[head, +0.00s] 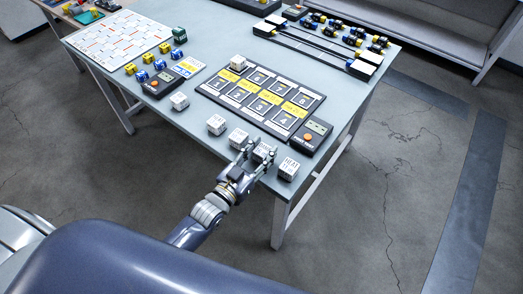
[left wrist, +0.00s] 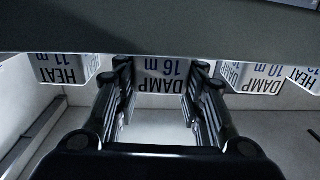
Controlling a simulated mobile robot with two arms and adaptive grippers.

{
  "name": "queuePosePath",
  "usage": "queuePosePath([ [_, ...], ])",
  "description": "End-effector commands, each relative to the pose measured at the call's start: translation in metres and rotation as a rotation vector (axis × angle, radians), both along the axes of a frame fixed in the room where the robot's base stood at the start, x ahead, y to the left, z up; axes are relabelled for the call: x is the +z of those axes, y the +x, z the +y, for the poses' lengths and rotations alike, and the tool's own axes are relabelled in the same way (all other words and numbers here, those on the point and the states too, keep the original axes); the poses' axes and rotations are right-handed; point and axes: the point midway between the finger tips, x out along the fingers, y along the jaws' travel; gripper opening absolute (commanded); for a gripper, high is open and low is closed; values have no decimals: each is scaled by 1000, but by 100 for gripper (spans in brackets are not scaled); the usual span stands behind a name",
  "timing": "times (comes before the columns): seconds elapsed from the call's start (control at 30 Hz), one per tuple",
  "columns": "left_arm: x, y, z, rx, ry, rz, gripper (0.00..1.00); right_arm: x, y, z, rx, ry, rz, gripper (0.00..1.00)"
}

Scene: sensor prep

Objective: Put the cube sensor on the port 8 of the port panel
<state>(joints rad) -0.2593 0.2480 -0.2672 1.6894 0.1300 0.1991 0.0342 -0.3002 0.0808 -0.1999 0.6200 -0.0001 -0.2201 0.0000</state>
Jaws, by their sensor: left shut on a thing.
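My left gripper (head: 256,153) is at the near edge of the table, its fingers around a white cube sensor (head: 264,151). In the left wrist view, the fingers are on both sides of the held cube (left wrist: 161,76), whose upside-down label reads "DAMP 16 m". It appears at table height; I cannot tell whether it touches the table. The port panel (head: 229,101) lies just beyond, with two rows of numbered ports and yellow labels. Port 8 (head: 304,101) is at the right end of the far row and looks empty. My right gripper is not in view.
Other white cubes stand along the near edge, one (head: 238,138) left and one (head: 288,169) right of the held cube. Another cube (head: 238,62) sits at the panel's far left. A control box (head: 311,135) adjoins the panel's right end. A black rail frame (head: 315,48) lies farther back.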

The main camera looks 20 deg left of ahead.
Motion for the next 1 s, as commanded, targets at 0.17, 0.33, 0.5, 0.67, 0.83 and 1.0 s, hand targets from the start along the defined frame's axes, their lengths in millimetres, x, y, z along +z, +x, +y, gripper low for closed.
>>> queuePosePath([
  [0.17,-4,0,0,0,0,0,13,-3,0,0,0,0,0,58],
  [0.33,-4,0,0,0,0,1,57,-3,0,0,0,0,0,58],
  [0.5,-4,0,0,0,0,1,57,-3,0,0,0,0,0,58],
  [0.67,-4,0,0,0,0,1,57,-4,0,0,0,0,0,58],
  [0.83,-6,-8,3,1,1,4,57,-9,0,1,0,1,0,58],
  [1.0,-6,-36,14,0,1,4,57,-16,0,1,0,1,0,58],
])
